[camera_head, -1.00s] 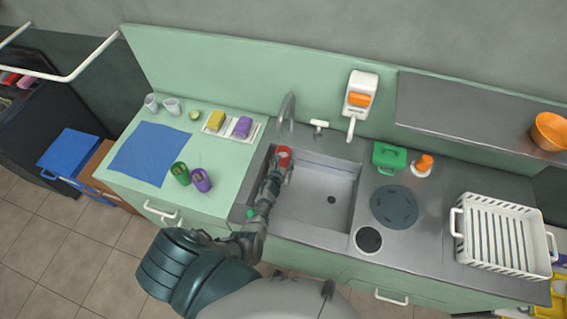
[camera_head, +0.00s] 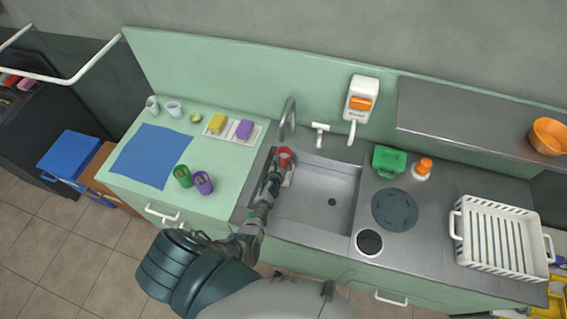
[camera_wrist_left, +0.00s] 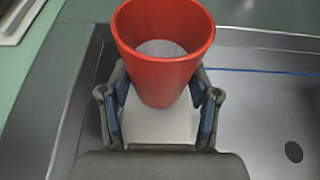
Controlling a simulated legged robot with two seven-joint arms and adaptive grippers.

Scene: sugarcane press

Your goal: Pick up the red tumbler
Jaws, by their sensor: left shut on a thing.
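The red tumbler (camera_head: 284,154) is at the upper left corner of the sink in the head view, near the tap. My left gripper (camera_head: 277,170) is shut on it. In the left wrist view the red tumbler (camera_wrist_left: 163,50) stands upright with its open mouth showing, and the fingers of my left gripper (camera_wrist_left: 160,104) close on its lower sides. The tumbler looks empty, with a pale inner bottom. Whether its base touches anything cannot be told. My right gripper is not in view.
The sink (camera_head: 330,185) lies right of my left arm, with the tap (camera_head: 288,115) behind. A green cup (camera_head: 182,176) and a purple cup (camera_head: 203,183) stand on the left counter near a blue cloth (camera_head: 150,156). A white rack (camera_head: 455,225) stands at the right.

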